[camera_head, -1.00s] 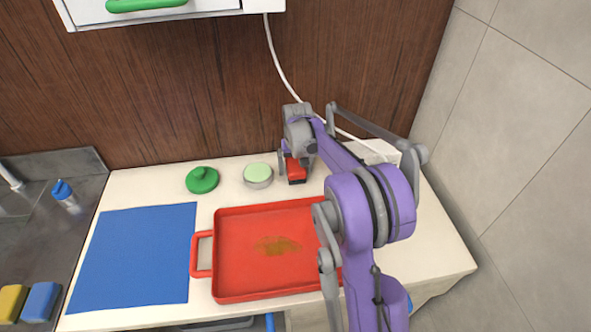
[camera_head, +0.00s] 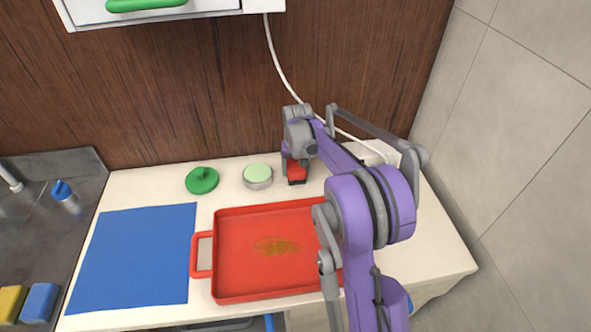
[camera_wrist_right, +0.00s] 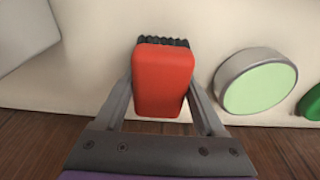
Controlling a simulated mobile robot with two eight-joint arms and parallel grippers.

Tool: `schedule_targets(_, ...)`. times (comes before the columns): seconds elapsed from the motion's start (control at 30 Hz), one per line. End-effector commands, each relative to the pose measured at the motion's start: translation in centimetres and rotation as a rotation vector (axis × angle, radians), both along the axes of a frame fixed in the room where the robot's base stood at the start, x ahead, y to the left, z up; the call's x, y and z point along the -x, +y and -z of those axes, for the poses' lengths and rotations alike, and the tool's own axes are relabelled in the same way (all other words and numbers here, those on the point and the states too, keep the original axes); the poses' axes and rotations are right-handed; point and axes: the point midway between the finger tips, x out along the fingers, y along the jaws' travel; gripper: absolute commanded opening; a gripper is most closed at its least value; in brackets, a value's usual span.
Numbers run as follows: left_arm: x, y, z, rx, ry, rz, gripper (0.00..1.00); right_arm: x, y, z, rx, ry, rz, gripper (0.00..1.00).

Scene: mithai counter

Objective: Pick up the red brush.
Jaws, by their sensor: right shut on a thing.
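The red brush (camera_head: 297,170) stands at the back of the counter, near the wooden wall, with its dark bristles at the bottom. In the right wrist view the red block of the brush (camera_wrist_right: 164,80) fills the space between the two fingers, with black bristles beyond it. My right gripper (camera_head: 294,163) reaches down over the brush and is shut on it; it also shows in the right wrist view (camera_wrist_right: 165,100). The bristles appear at counter level; I cannot tell whether they touch it. My left gripper is not in view.
A round tin with a pale green top (camera_head: 258,175) stands close left of the brush, then a green lid (camera_head: 202,180). A red tray (camera_head: 230,293) with a brown smear lies in front. A blue mat (camera_head: 135,255) lies left. A white box (camera_head: 372,152) is close right.

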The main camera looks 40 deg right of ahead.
Motion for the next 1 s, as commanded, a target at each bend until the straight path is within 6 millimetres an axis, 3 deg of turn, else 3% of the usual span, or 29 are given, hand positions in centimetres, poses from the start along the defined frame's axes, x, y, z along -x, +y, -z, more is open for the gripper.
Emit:
schedule_targets(0.27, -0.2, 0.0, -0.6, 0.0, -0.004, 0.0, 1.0, 0.0, 0.0, -1.6, 0.0, 0.0, 0.0, 0.16)
schedule_targets(0.7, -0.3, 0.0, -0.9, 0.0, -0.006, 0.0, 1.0, 0.0, 0.0, -9.6, 0.0, 0.0, 0.0, 0.16)
schedule_targets(1.0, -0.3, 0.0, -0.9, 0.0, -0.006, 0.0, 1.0, 0.0, 0.0, -10.5, 0.0, 0.0, 0.0, 0.16)
